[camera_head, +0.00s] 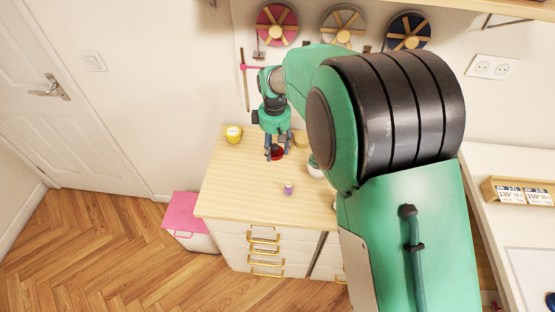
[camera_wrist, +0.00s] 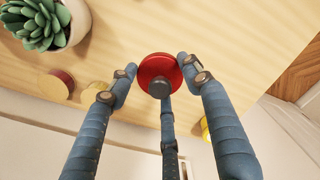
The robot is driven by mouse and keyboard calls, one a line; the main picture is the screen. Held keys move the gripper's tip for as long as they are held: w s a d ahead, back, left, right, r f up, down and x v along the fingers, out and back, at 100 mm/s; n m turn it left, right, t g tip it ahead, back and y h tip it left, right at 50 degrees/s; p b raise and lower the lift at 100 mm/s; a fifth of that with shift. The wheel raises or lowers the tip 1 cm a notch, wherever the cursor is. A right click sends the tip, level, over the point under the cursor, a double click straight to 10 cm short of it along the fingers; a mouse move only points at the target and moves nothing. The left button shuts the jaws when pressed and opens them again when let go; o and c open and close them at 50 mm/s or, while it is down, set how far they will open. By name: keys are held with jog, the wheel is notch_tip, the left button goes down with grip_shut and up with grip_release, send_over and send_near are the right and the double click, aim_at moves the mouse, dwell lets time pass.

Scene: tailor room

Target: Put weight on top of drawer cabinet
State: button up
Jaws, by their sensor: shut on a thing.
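The weight is a red disc with a dark knob, and it shows in the head view (camera_head: 277,153) and in the wrist view (camera_wrist: 157,68). My gripper (camera_head: 277,148) is over the wooden top of the drawer cabinet (camera_head: 235,185), fingers pointing down. In the wrist view its blue-grey fingers (camera_wrist: 160,80) are closed around the weight and its knob. I cannot tell whether the weight touches the cabinet top or hangs just above it. My arm hides the right part of the cabinet.
On the cabinet top stand a yellow round item (camera_head: 233,134), a small purple item (camera_head: 288,188) and a potted succulent (camera_wrist: 42,22). The left and front of the top are mostly clear. A white bin with a pink lid (camera_head: 184,212) stands on the floor at left.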

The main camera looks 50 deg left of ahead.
aim_at(275, 164)
jog(key=shift+f, duration=0.35)
jog(key=shift+f+b, duration=0.6)
jog(key=shift+f, duration=1.9)
jog(key=shift+f, duration=0.15)
jog(key=o, duration=1.5)
notch_tip(275, 164, up, 12)
jog(key=p, duration=0.2)
jog(key=shift+p, duration=0.4)
